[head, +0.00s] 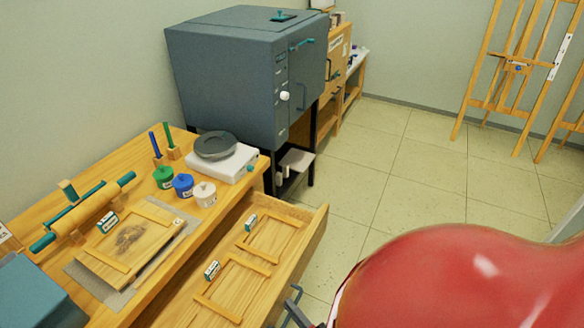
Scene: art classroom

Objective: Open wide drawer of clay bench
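The clay bench (60,205) is a wooden table along the left wall. Its wide drawer (312,238) stands pulled out to the right, and I see into it. Inside are wooden frames (232,290) and small labelled boxes (212,270). A small dark grey gripper part of mine, the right gripper (296,308), shows at the drawer's front by the handle, at the lower edge of the picture. The large red shape beside it is my own arm, and it hides much of the gripper. I cannot tell if the fingers grip the handle. My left gripper is not visible.
A grey kiln (235,80) stands behind. Easels (515,65) stand far right. The tiled floor (390,175) between is clear.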

